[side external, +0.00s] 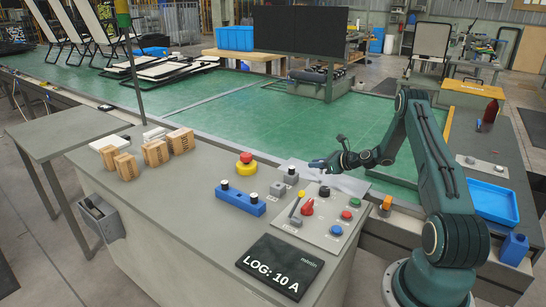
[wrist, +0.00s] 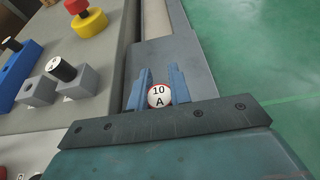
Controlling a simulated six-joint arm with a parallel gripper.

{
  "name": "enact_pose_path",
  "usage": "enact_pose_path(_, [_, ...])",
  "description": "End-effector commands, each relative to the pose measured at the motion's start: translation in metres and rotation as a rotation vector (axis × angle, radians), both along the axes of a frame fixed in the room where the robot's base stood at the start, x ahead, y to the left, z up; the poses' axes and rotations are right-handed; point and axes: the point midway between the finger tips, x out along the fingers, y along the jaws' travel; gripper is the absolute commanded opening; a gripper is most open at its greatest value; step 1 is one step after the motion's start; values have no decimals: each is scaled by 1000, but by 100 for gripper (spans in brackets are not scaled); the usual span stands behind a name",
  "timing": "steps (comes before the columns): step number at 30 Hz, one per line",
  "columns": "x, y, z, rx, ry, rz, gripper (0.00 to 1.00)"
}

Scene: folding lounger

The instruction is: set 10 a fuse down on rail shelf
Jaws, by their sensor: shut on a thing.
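My gripper (side external: 316,164) is at the far edge of the grey bench. In the wrist view its two blue fingers (wrist: 160,88) are shut on a fuse. The 10 A fuse (wrist: 158,97) shows its round white end with a red rim, marked "10 A"; the rest of its body is hidden. A flat grey shelf (wrist: 190,50), which looks like the rail shelf, lies beneath the fingers; it also shows as a pale plate (side external: 346,184) in the side view. I cannot tell whether the fuse touches it.
On the bench stand a blue holder (side external: 240,199) with black, white-topped fuses, two small grey blocks (side external: 278,188), one bearing a fuse, and a red-and-yellow stop button (side external: 245,165). A control panel (side external: 325,222) and a "LOG: 10 A" display (side external: 280,267) are nearer. A green belt (side external: 260,120) lies beyond.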

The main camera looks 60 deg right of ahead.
Motion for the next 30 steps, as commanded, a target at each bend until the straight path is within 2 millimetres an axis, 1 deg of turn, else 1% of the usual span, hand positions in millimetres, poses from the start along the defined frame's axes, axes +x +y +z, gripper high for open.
enact_pose_path(4, [0, 0, -4, 1, 0, 0, 0])
enact_pose_path(19, [0, 0, -5, 1, 0, 0, 0])
enact_pose_path(30, [0, 0, -10, 1, 0, 0, 0])
